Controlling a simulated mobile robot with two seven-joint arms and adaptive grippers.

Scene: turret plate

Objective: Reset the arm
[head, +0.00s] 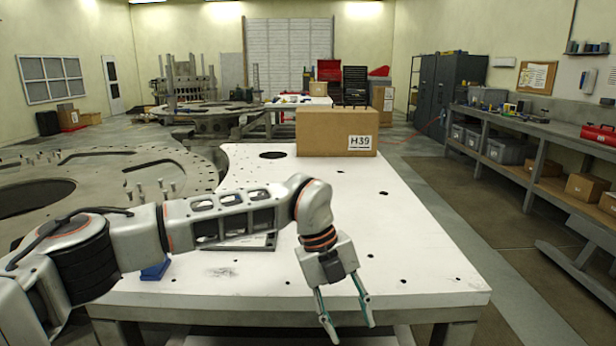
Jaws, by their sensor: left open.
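My left arm reaches in from the left across the near part of the white table (420,250). My left gripper (350,332) hangs over the table's front edge, fingers pointing down and spread apart. Nothing is between the fingers. My right gripper does not show in the head view.
A cardboard box marked H39 (322,132) stands at the table's far end. A blue object (155,271) and a flat grey piece (268,243) lie partly behind my left arm. A large grey turret plate (110,165) is at left. A workbench (540,130) runs along the right wall.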

